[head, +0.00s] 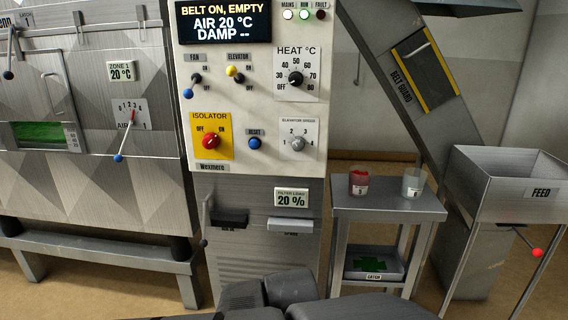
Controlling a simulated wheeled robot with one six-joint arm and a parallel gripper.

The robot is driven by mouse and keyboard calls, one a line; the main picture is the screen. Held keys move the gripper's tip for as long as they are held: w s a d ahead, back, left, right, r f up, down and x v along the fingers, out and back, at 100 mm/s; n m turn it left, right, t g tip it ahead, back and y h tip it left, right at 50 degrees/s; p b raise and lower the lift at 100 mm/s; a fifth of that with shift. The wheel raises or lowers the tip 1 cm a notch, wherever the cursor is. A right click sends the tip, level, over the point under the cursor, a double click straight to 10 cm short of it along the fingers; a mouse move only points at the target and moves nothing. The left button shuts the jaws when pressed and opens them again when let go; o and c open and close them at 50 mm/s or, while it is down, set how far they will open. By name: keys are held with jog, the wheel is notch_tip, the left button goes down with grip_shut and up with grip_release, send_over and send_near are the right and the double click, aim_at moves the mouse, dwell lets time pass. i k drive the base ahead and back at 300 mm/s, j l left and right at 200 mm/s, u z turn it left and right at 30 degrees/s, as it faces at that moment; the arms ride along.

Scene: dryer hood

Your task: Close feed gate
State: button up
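The feed hopper (507,203), a grey metal bin marked FEED, stands at the right edge of the head view on thin legs. Below it a thin rod ends in a red ball knob (537,252); this looks like the feed gate's handle. The gate plate itself cannot be made out, so I cannot tell its position. Dark parts of my own arm show at the bottom middle, well left of the hopper. My gripper's fingers are not in view.
A small steel table (388,207) with a red-filled beaker (359,183) and a clear beaker (412,183) stands left of the hopper. A catch tray (374,264) sits on its lower shelf. The sloping elevator chute (400,110) rises behind. The control panel (255,95) reads BELT ON, EMPTY.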

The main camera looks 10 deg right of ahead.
aim_at(537, 252)
jog(key=z, duration=1.55)
jog(key=i+l+z, duration=0.1)
jog(key=z, duration=0.6)
jog(key=i+j, duration=0.1)
jog(key=i, duration=0.85)
